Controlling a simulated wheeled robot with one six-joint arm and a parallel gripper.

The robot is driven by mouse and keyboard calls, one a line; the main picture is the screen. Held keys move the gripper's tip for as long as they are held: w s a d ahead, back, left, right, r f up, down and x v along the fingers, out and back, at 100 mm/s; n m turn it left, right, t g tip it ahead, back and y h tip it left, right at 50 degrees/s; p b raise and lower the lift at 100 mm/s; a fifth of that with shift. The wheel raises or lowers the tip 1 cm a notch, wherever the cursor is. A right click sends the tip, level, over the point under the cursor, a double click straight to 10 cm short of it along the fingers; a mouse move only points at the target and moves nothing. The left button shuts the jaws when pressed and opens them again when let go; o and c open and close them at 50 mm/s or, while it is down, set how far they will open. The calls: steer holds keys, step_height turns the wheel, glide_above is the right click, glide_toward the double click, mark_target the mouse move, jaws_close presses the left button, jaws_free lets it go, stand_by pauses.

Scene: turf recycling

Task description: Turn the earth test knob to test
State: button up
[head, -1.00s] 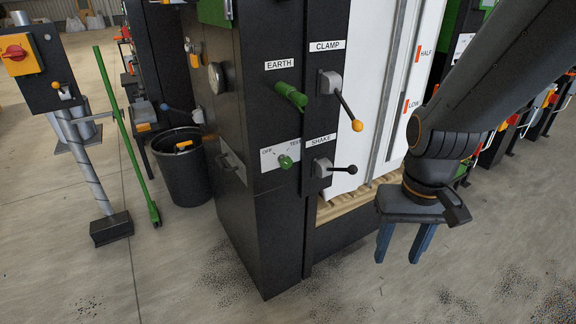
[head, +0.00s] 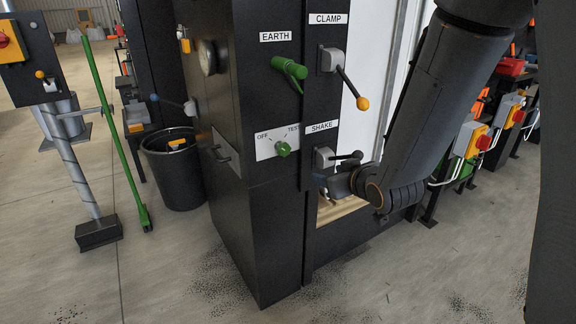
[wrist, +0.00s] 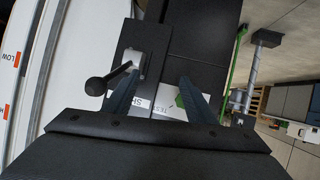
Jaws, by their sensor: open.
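The green earth test knob (head: 283,149) sits on a white plate (head: 265,148) marked OFF and TEST, on the front of the black cabinet. I cannot tell its exact setting. My gripper (head: 328,182) is right of and below the knob, close to the SHAKE lever, its fingers mostly hidden in the head view. In the wrist view my gripper (wrist: 160,78) is open with nothing gripped, and its two blue fingers reach toward the panel.
The SHAKE lever (head: 345,157) with a black ball is right by my gripper. The green EARTH handle (head: 290,70) and the orange-tipped CLAMP lever (head: 348,85) are above. A black bin (head: 175,170) stands left of the cabinet. The floor in front is clear.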

mark_target(285, 151)
steer(key=w+a+t+y+b, duration=0.1)
steer(key=w+a, duration=0.1)
steer(key=a, duration=0.2)
steer(key=w+a+r+n+t+y+b, duration=0.1)
steer(key=w+a+y, duration=0.1)
steer(key=w+a, duration=0.1)
steer(key=w+a+n+t+y+b, duration=0.1)
steer(key=w+a+y, duration=0.1)
steer(key=w+a, duration=0.1)
steer(key=shift+w+a+r+b, duration=0.1)
steer(key=shift+a+r+b, duration=0.1)
steer(key=shift+a, duration=0.2)
steer(key=shift+a+r+b, duration=0.1)
steer(key=shift+a+b, duration=0.1)
steer(key=shift+a, duration=0.2)
steer(key=shift+c, duration=0.2)
steer(key=c, duration=1)
